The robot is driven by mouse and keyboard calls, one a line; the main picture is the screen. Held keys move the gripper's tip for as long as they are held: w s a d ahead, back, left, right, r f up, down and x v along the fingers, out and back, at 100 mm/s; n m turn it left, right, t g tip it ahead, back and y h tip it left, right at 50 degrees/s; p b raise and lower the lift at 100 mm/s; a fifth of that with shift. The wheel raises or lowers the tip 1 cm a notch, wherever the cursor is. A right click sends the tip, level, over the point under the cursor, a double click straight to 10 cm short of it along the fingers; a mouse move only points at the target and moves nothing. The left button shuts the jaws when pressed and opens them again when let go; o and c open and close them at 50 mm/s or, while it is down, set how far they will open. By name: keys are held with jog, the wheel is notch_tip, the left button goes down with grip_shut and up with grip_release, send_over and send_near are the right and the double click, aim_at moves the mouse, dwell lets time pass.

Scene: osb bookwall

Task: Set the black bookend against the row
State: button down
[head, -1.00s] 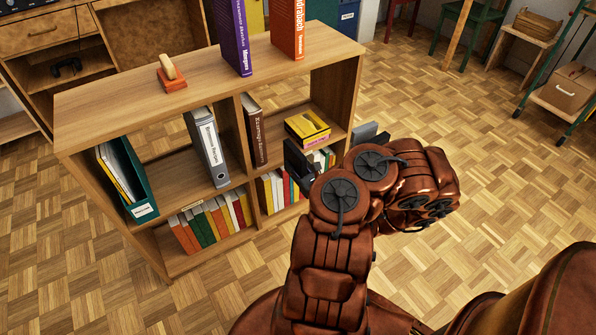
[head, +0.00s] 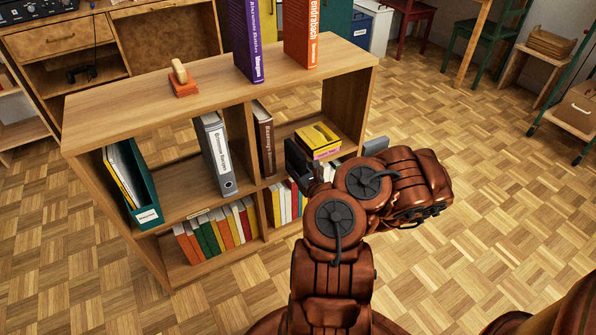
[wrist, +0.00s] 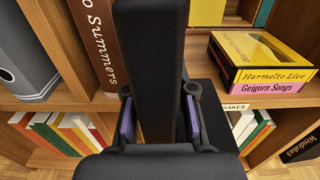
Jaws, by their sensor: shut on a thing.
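My gripper (wrist: 160,115) is shut on the black bookend (wrist: 150,50), whose upright plate stands tall between the fingers in the wrist view. Its dark base plate (wrist: 213,100) reaches to the right. In the head view the bookend (head: 297,160) is a dark shape in front of the right middle compartment, and my gripper (head: 314,178) is largely hidden by my arm. A thick brown book (head: 265,138) stands upright against the divider in that compartment; it also shows left of the bookend in the wrist view (wrist: 97,40). I cannot tell whether book and bookend touch.
A yellow box (head: 318,136) lies on a pink one right of the brown book. A grey binder (head: 215,155) stands left of the divider. Coloured books (head: 215,228) fill the lower shelf. The shelf unit's top (head: 130,95) carries a stamp and two upright books.

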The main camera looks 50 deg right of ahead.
jog(key=shift+b+x, duration=2.25)
jog(key=shift+x, duration=1.8)
jog(key=shift+b+x, duration=1.05)
jog(key=shift+x, duration=0.6)
jog(key=shift+r, duration=0.1)
jog(key=shift+f, duration=0.3)
jog(key=c, duration=0.9)
grip_release()
jog(key=shift+f, duration=0.1)
jog(key=shift+f, duration=0.1)
jog(key=shift+s, duration=0.1)
